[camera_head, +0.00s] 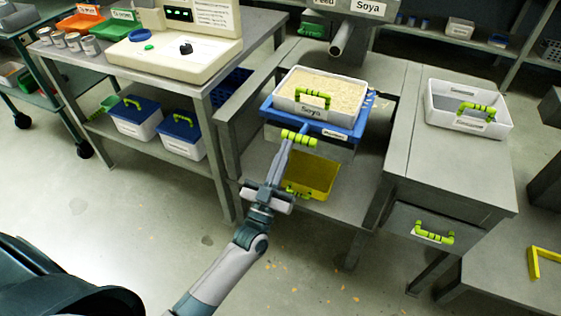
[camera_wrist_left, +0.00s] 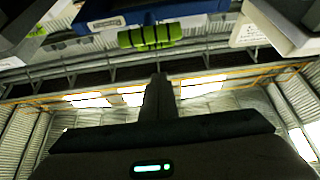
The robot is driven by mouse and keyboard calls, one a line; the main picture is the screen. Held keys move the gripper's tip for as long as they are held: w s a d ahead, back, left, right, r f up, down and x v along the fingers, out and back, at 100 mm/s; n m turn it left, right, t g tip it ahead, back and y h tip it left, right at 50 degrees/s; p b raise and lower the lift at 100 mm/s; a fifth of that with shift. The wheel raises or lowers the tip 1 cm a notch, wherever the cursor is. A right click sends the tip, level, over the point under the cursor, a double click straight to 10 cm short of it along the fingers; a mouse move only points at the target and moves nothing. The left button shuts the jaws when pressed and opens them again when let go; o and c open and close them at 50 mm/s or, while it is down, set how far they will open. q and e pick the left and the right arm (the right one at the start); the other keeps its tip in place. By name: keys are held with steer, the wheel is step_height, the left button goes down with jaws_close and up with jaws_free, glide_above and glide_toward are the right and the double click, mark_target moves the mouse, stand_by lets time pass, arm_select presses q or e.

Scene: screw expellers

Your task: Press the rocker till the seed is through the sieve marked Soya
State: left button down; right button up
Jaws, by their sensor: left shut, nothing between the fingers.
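The white sieve marked Soya (camera_head: 313,111) holds a broad bed of beige seed (camera_head: 335,88) and has a green handle. It sits in a blue frame (camera_head: 355,130), which I take to be the rocker, with a small unreadable label. A yellow-green bar handle (camera_head: 299,138) is on the frame's front; it also shows in the wrist view (camera_wrist_left: 150,37). My left gripper (camera_head: 288,147) is shut and empty, its fingers pointing up at this bar. In the wrist view the shut fingers (camera_wrist_left: 157,82) end below the bar, with a visible gap. My right gripper is out of view.
A yellow tray (camera_head: 322,176) stands on the shelf below the frame. A spout (camera_head: 341,39) hangs behind the sieve. A grey cabinet (camera_head: 440,165) with a white tray (camera_head: 466,121) stands right. A bench with a control box (camera_head: 165,60) stands left. Floor in front is open.

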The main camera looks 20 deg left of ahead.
mark_target(291, 134)
arm_select(q)
steer(key=x, duration=0.5)
steer(key=f, duration=0.2)
steer(key=w+f, duration=0.1)
steer(key=f, duration=0.1)
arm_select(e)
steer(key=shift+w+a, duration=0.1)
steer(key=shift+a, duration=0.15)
